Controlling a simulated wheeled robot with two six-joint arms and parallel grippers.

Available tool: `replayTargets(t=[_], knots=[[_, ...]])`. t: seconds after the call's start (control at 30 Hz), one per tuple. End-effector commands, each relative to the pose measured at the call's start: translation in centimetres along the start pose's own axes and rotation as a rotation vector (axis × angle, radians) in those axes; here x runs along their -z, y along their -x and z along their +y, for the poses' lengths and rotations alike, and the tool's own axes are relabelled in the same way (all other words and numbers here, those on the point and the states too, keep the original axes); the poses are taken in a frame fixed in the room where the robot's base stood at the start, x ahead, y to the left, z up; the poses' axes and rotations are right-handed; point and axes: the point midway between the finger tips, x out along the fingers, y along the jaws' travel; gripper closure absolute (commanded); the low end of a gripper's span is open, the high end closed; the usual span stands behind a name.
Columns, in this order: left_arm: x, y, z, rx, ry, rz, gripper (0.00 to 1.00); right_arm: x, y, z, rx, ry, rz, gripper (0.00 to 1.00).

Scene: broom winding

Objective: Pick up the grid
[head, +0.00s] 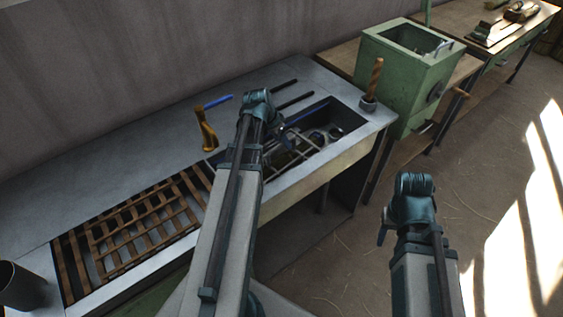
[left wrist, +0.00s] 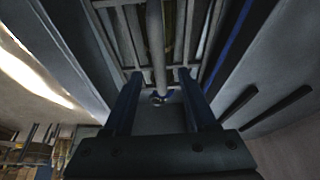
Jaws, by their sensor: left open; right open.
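A pale metal grid (head: 308,143) of thin bars lies over the sunken basin in the bench, partly hidden by my left arm. Its bars also show ahead of the fingers in the left wrist view (left wrist: 127,35). My left gripper (left wrist: 160,98) is open, its two blue fingers pointing at the grid's near edge, with a thicker bar running between them. I cannot tell whether the fingers touch it. In the head view my left gripper (head: 281,132) is over the basin. My right gripper (head: 383,232) is mostly hidden behind its wrist, off the bench over the floor.
A brown slatted rack (head: 150,229) is set into the bench at the left. A yellow-brown tool (head: 207,130) stands behind the basin, and a pot with a wooden handle (head: 370,100) at its right. A green machine (head: 405,75) stands beyond the bench. A dark cup (head: 20,285) is at lower left.

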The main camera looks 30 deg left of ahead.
Motion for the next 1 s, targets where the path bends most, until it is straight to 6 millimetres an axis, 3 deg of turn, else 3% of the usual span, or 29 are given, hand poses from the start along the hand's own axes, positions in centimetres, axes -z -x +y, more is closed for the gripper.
replayTargets(t=[0.27, 0.7, 1.0], knots=[[-0.1, -0.6, 0.0, 0.0, 0.0, 0.0, 0.43, 0.0, -0.6, -0.1, 0.0, 0.0, 0.0, 0.5], [-0.8, -5.3, -0.1, 0.0, -0.002, 0.0, 0.43, 0.3, -5.2, -0.5, 0.0, 0.001, 0.0, 0.5], [-0.7, -5.3, -0.1, 0.0, -0.001, 0.0, 0.43, 0.3, -5.1, -0.5, 0.0, 0.001, 0.0, 0.5]])
